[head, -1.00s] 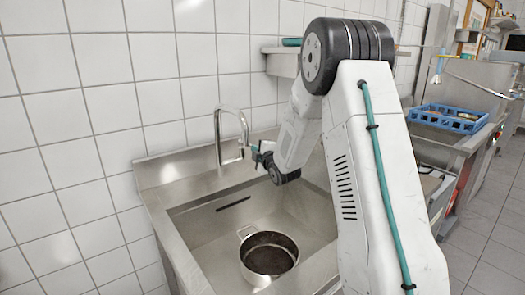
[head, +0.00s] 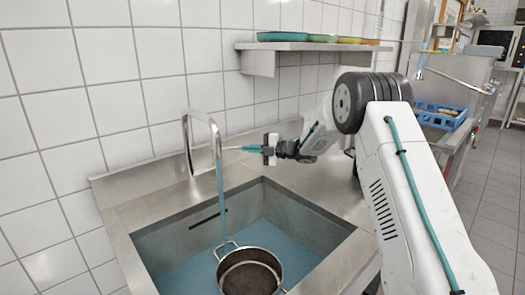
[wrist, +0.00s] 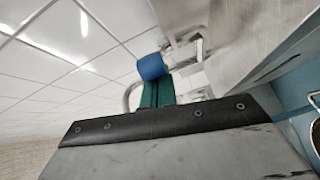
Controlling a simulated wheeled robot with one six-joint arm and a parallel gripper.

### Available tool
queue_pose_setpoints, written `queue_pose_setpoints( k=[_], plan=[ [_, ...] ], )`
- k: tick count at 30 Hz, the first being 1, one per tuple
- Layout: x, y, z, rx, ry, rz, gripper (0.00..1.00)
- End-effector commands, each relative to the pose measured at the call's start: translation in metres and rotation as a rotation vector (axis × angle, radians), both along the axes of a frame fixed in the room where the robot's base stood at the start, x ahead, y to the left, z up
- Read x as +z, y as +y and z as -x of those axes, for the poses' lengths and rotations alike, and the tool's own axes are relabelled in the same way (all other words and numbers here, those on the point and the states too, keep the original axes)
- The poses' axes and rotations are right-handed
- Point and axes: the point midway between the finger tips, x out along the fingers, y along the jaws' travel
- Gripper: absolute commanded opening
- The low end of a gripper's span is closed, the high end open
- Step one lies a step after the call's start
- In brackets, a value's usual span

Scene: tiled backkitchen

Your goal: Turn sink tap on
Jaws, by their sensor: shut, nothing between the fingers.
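The chrome sink tap (head: 203,130) stands at the back left of the steel sink (head: 330,222). A blue-teal stream (head: 219,200) runs from its spout down into the sink, and bluish water covers the sink floor. I cannot make out a tap lever. My gripper (head: 228,148) is shut and empty, its teal fingers pointing left, close beside the spout; I cannot tell whether they touch it. In the wrist view my gripper's blue fingertips (wrist: 152,66) are together, with the curved tap (wrist: 130,97) behind them to the left.
A two-handled metal pot (head: 230,246) sits in the sink under the stream. A wall shelf (head: 275,67) with several coloured bowls is above and right of my gripper. A blue crate (head: 440,115) stands on the counter further right. Bare steel lies right of the basin.

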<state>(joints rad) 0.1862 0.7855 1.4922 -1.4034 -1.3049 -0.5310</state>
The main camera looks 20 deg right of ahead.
Motion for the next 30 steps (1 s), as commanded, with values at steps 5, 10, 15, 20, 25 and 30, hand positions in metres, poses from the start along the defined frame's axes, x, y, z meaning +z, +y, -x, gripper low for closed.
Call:
queue_pose_setpoints(
  k=[5, 10, 15, 20, 25, 30],
  plan=[
    [0.000, -0.004, -0.013, 0.003, -0.001, 0.000, 0.00],
    [0.000, -0.011, -0.024, -0.001, -0.001, 0.000, 0.00],
    [0.000, -0.016, -0.032, -0.006, -0.001, -0.001, 0.00],
    [0.001, -0.019, -0.037, -0.012, -0.003, 0.000, 0.00],
    [0.002, -0.021, -0.040, -0.019, -0.005, -0.001, 0.00],
    [0.003, -0.022, -0.041, -0.020, -0.006, -0.001, 0.00]
  ],
)
